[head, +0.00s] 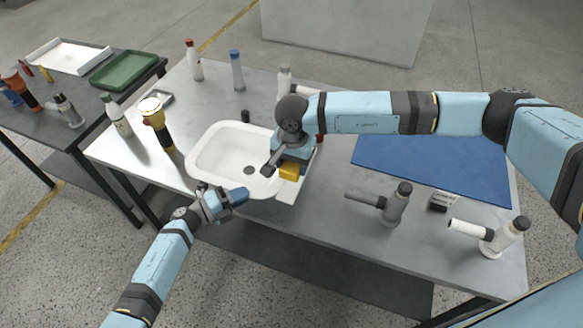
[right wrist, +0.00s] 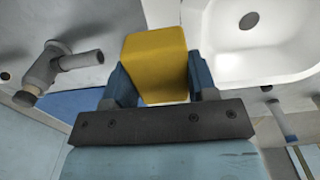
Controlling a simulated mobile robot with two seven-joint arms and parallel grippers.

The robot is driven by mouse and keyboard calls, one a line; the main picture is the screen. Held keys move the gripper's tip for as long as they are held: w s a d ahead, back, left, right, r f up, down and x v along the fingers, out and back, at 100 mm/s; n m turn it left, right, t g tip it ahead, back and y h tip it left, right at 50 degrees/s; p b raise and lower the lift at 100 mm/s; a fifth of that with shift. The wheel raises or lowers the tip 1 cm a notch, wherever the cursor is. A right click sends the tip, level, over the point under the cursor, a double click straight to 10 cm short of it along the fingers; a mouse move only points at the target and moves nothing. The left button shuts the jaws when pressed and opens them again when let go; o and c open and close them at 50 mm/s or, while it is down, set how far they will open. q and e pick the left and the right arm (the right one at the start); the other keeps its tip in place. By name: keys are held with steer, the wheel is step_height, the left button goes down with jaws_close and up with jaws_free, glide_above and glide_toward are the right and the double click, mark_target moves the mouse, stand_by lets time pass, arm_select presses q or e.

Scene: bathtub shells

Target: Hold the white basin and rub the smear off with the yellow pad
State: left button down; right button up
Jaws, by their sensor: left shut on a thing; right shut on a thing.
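The white basin (head: 214,150) lies on the metal table near its front edge and also shows in the right wrist view (right wrist: 290,62). A dark round spot, which looks like a drain, is in its floor. My left gripper (head: 238,195) is shut on the basin's front rim. My right gripper (head: 285,169) is shut on the yellow pad (head: 289,172), at the basin's right side. In the right wrist view the pad (right wrist: 155,62) sits between both fingers, beside the basin's wall. I cannot make out the smear; my right arm hides part of the basin.
A yellow-and-black flashlight (head: 158,125) stands left of the basin. Several bottles, one red-capped (head: 194,62), stand at the back. A blue mat (head: 435,170) lies right, with grey-and-white fittings (head: 394,205) in front. A side table holds a green tray (head: 123,70).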

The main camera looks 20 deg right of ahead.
arm_select(q)
steer(key=c, duration=1.2)
jaws_free()
steer(key=shift+a, duration=0.1)
steer(key=v, duration=1.1)
steer(key=shift+a, duration=0.35)
steer(key=shift+s, duration=0.15)
